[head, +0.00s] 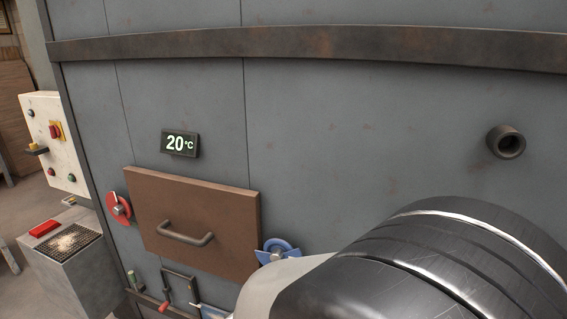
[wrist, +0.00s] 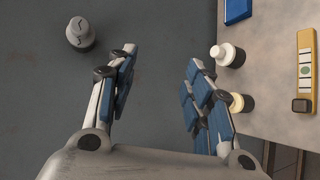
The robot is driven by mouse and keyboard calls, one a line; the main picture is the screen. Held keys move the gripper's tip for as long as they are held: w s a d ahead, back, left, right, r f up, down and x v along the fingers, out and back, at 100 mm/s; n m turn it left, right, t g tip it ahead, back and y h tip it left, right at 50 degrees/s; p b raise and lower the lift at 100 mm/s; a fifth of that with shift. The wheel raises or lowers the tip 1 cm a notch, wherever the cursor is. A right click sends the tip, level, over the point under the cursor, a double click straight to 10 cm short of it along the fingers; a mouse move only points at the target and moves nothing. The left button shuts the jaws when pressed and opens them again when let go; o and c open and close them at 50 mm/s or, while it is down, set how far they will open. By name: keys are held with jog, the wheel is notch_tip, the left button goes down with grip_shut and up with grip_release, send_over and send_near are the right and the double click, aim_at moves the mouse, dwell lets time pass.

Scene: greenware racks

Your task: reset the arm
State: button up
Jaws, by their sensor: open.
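My gripper (wrist: 160,75) shows in the wrist view with its two blue-padded fingers spread apart and nothing between them. Below it is grey floor. In the head view a part of my arm (head: 430,265) fills the lower right, and the gripper's fingers cannot be made out there. In the wrist view a pale round knob-like object (wrist: 80,33) with dark marks lies left of the left finger, apart from it. A white-capped bottle (wrist: 227,54) and a cream-topped one (wrist: 238,102) stand close to the right finger; I cannot tell whether they touch it.
A grey kiln-like wall (head: 350,130) carries a 20 °C display (head: 180,143), a brown door (head: 195,222), a red dial (head: 118,207), a blue knob (head: 277,250) and a protruding pipe (head: 506,141). A control panel (head: 50,150) stands left. A table (wrist: 275,65) bears a yellow level-like tool (wrist: 306,75).

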jog(key=s+d+m+g+y, duration=0.3)
jog(key=s, duration=0.4)
jog(key=s+d+m+g+y, duration=0.3)
jog(key=s+d, duration=0.1)
jog(key=s, duration=0.3)
jog(key=s+a+r+m+t+y, duration=0.1)
jog(key=s+a+r+t+y, duration=0.2)
jog(key=a+y, duration=0.3)
jog(key=shift+a+r+m, duration=0.15)
jog(key=shift+a+m, duration=0.1)
jog(key=shift+m, duration=0.05)
